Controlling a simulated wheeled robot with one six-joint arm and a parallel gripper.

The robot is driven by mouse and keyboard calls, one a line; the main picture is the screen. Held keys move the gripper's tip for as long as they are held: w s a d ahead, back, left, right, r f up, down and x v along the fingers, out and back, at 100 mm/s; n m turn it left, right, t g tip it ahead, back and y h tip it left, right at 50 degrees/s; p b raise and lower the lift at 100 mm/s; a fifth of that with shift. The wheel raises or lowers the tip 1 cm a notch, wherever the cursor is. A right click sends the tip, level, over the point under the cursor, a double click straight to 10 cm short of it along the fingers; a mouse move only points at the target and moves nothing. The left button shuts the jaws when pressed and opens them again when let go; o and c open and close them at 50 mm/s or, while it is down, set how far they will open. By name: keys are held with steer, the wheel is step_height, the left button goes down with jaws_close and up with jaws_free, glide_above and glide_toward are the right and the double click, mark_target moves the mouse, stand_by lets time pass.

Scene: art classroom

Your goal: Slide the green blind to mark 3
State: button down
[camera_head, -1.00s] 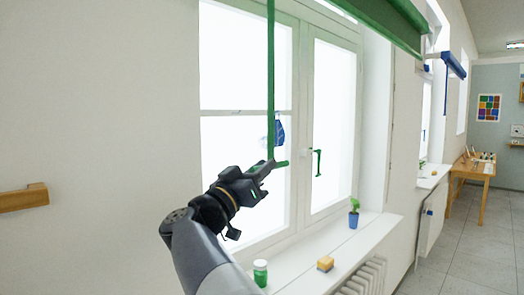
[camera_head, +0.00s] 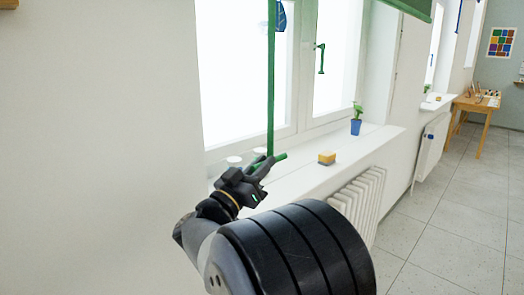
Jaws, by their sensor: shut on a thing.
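The green blind (camera_head: 416,6) shows only as its lower edge at the top right; the rest is out of the picture. A long green strap (camera_head: 271,85) hangs straight down in front of the window. My gripper (camera_head: 264,164) is at the strap's lower end, near windowsill height. It is shut on the green pull handle (camera_head: 280,157), whose tip sticks out to the right of the fingers. No numbered marks can be read in this view.
The white windowsill (camera_head: 312,183) holds a yellow sponge-like block (camera_head: 326,158) and a plant in a blue pot (camera_head: 355,127). Small white round things (camera_head: 234,159) lie beside my gripper. A green window handle (camera_head: 321,58) sticks out above. A radiator (camera_head: 358,205) stands below the sill.

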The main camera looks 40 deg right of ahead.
step_height(320, 180, down, 10)
steer(key=b, duration=0.5)
steer(key=shift+w, duration=0.1)
steer(key=c, duration=1.4)
jaws_free()
steer(key=shift+r, duration=0.1)
steer(key=v, duration=1)
steer(key=shift+a, duration=0.4)
